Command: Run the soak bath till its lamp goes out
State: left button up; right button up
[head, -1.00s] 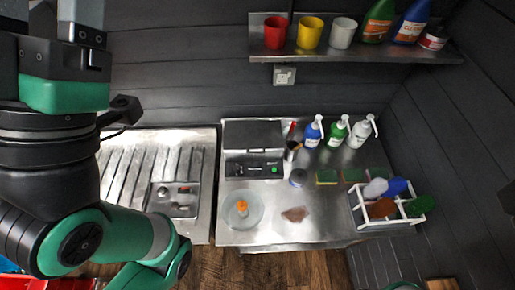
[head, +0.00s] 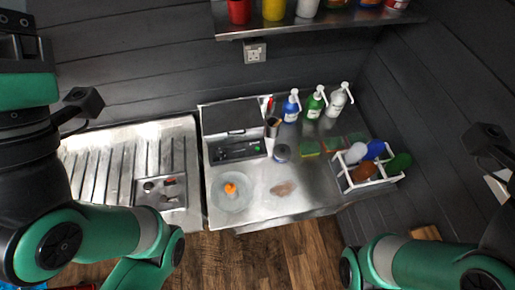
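The soak bath appears to be the dark-lidded steel unit (head: 230,118) at the back of the steel counter. Its front panel (head: 238,149) carries a small green light or button (head: 257,148) at its right end. The lid looks closed, and I cannot read the panel's markings. My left arm comes in from the left and my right arm from the lower right. Neither gripper's fingers are in view.
A glass dish with an orange item (head: 231,189) and a brownish piece (head: 283,188) lie in front of the unit. Pump bottles (head: 314,104), sponges (head: 310,148) and a white brush rack (head: 366,165) stand right. A ribbed drainer (head: 110,165) is left.

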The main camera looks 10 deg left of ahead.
pick_arm(q)
grip_shut()
dwell(1.4)
